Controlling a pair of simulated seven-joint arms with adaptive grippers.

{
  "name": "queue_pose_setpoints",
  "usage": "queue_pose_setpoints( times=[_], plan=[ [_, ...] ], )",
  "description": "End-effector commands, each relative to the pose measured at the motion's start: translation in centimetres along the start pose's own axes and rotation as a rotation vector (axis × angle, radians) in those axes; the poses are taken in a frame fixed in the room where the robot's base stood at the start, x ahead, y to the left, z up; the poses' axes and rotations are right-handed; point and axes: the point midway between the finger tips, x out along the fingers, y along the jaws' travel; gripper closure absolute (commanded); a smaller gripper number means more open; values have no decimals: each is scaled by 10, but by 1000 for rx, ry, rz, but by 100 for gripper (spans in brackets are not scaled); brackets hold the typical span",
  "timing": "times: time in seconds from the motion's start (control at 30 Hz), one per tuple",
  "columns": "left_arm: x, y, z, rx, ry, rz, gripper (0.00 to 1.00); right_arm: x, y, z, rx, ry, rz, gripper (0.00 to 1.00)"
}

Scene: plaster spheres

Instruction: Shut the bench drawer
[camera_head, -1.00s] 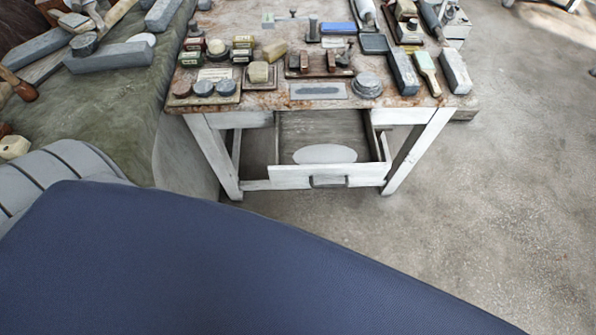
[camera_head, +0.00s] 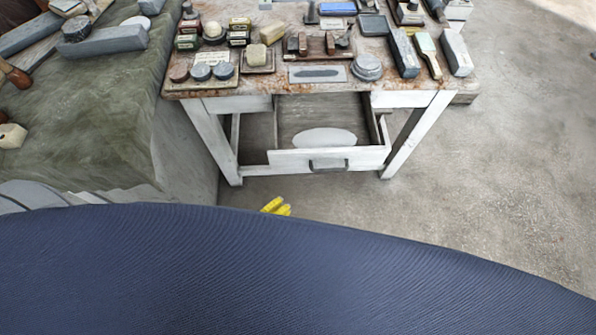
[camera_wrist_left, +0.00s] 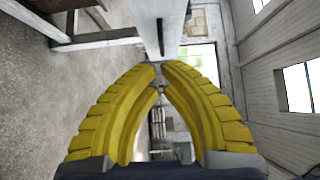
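The bench drawer (camera_head: 285,161) stands pulled out under the worktop, with a white front and a dark handle (camera_head: 328,165). A pale oval thing (camera_head: 323,138) lies in it. My left gripper (camera_head: 276,206) shows only its yellow fingertips past the dark blue shape in the foreground. They are in front of the drawer and left of the handle, apart from it in the picture. In the left wrist view, the yellow fingers (camera_wrist_left: 160,66) meet at the tips with nothing between them. The white drawer front (camera_wrist_left: 146,28) and its handle (camera_wrist_left: 160,37) show beyond them. My right gripper is not seen.
The bench top (camera_head: 272,86) carries sharpening stones, tins, small boxes and brushes. A green-covered surface (camera_head: 95,130) with grey blocks stands at the left. White legs (camera_head: 415,138) flank the drawer. Concrete floor (camera_head: 500,170) is clear at the right.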

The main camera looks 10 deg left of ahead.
Motion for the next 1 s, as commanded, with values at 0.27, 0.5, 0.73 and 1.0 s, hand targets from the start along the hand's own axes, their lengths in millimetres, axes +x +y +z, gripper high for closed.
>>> queue_pose_setpoints(
  times=[0.27, 0.5, 0.73, 1.0],
  plan=[
    [25, 0, 1, 18, -1, -3, 100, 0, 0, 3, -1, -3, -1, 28],
    [68, 0, 1, 16, -1, -2, 100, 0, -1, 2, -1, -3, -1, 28],
    [104, 0, 2, 17, -2, -1, 100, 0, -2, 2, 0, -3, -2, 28],
    [122, 0, 23, 15, -2, 1, 100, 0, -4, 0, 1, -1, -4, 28]
  ],
)
